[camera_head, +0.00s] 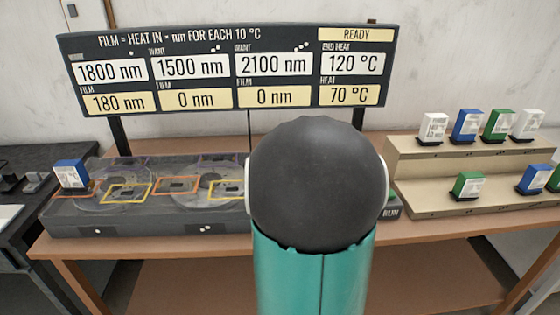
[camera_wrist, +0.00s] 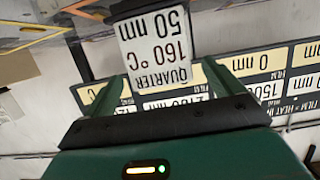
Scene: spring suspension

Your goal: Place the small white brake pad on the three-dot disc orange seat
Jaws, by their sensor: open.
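A white brake pad (camera_wrist: 155,50) marked "QUARTER 160 °C 50 nm" shows in the wrist view with its dark base toward the top. It stands between the fingertips of my open gripper (camera_wrist: 165,72), with gaps too small to judge. Whether its base rests on a seat cannot be told. The disc unit (camera_head: 150,229) lies on the bench in the head view. Its one-dot and two-dot discs show with orange and yellow seat frames. My arm hides the three-dot disc, its orange seat and my gripper in the head view.
A blue pad (camera_head: 71,174) stands on the one-dot disc's left orange seat. A stepped rack (camera_head: 410,170) at right holds several white, blue and green pads. The display board (camera_head: 230,66) behind reads READY, 180 nm, 0 nm, 0 nm and heat 70 °C.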

